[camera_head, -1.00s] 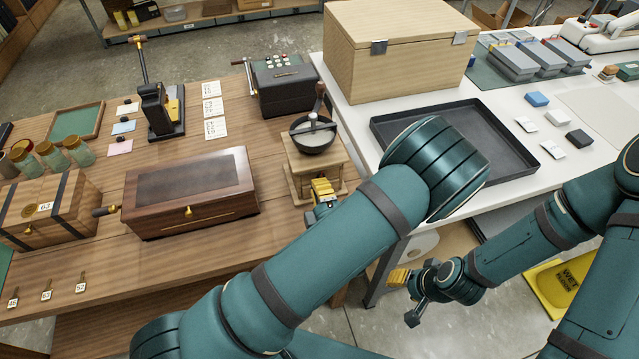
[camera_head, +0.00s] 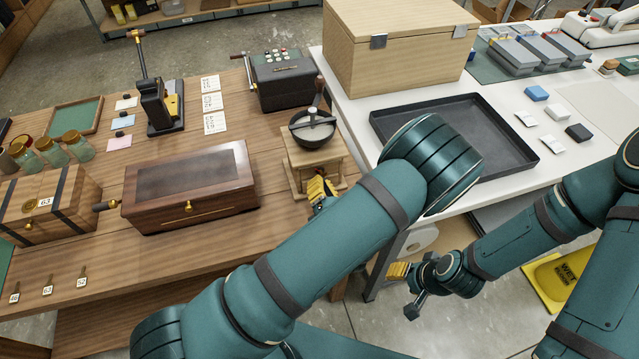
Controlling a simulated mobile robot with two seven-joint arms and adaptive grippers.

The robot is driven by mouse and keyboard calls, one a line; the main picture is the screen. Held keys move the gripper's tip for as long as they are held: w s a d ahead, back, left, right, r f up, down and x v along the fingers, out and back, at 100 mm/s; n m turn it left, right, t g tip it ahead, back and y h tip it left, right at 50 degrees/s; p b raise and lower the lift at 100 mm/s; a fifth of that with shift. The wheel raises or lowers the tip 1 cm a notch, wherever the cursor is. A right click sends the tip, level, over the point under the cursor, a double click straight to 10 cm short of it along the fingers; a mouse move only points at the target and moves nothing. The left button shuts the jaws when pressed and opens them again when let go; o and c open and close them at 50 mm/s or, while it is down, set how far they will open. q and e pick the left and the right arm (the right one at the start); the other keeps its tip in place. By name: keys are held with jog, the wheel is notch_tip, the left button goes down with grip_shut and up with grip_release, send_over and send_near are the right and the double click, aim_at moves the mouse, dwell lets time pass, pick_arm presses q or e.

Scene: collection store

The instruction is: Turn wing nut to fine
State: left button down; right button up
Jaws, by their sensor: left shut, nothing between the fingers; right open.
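A wooden coffee grinder (camera_head: 312,160) with a dark round bowl and a crank handle on top stands at the right end of the brown table. I cannot make out a wing nut on it; the part is too small or hidden. My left gripper (camera_head: 319,189), with yellow finger pads, is at the front right of the grinder's wooden body. It is shut with nothing between its fingers, and its arm hides part of the grinder's surroundings. I cannot tell whether it touches the grinder. My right gripper (camera_head: 400,272) is open and empty, low in front of the white table, away from the grinder.
A dark wooden chest (camera_head: 190,188) stands left of the grinder, and a black calculating machine (camera_head: 285,82) behind it. On the white table (camera_head: 380,98) are a black tray (camera_head: 455,108) and a large wooden box (camera_head: 395,50).

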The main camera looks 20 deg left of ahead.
pick_arm(q)
jog(key=shift+w+n, duration=0.1)
jog(key=shift+n, duration=0.3)
jog(key=shift+r, duration=0.1)
jog(key=c, duration=1.2)
grip_release()
jog(key=v, duration=1.2)
jog(key=shift+a, duration=0.1)
